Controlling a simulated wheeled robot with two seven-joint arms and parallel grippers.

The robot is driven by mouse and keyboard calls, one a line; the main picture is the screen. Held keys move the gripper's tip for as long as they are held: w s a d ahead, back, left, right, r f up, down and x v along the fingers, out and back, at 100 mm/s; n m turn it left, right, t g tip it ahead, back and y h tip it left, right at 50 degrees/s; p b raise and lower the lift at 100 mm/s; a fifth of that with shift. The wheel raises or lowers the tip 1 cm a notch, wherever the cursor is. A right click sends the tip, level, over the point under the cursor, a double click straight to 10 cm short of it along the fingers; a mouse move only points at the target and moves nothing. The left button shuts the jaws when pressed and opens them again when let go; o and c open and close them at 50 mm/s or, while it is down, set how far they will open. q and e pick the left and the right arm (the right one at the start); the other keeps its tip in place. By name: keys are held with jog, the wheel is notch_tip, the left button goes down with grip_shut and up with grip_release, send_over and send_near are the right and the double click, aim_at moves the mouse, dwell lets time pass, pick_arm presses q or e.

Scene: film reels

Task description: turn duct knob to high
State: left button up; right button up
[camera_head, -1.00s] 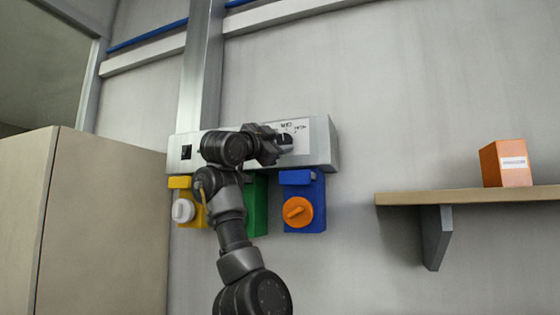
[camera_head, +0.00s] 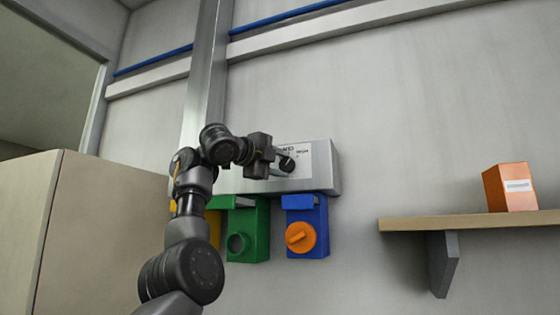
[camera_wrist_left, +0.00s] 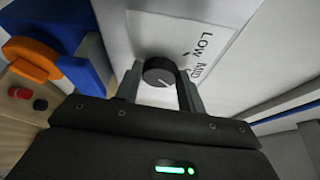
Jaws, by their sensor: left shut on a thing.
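The black duct knob (camera_head: 287,164) sits on the white label plate of the metal duct box (camera_head: 325,178) on the wall. It also shows in the left wrist view (camera_wrist_left: 159,71), between my fingers. My left gripper (camera_head: 278,161) is shut on the knob, with one finger on each side in the wrist view (camera_wrist_left: 158,88). A light pointer line on the knob slants down and right in the wrist view. LOW and MID are readable on the label there (camera_wrist_left: 205,55); HIGH is not clearly visible in that view. My right gripper is not in view.
Below the duct box hang a green box (camera_head: 258,240) and a blue box (camera_head: 318,215) with an orange knob (camera_head: 300,237). A yellow box is mostly behind my arm. A shelf (camera_head: 470,222) with an orange carton (camera_head: 510,188) is at right; a cabinet (camera_head: 100,235) is at left.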

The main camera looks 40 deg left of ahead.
pick_arm(q)
jog(key=shift+w+m, duration=0.1)
jog(key=shift+m, duration=0.4)
jog(key=shift+f+g+p, duration=0.1)
jog(key=shift+g+p, duration=0.2)
jog(key=o, duration=1)
jog(key=shift+d, duration=0.1)
jog(key=shift+s+b, duration=0.45)
jog(key=shift+s, duration=0.2)
jog(key=s+b, duration=0.1)
jog(key=s, duration=0.2)
jog(key=s+b, duration=0.1)
jog(key=s, duration=0.2)
jog(key=s+r+b, duration=0.1)
jog(key=s+b, duration=0.1)
jog(key=s, duration=0.1)
jog(key=shift+s+a, duration=0.25)
jog(key=shift+a, duration=0.05)
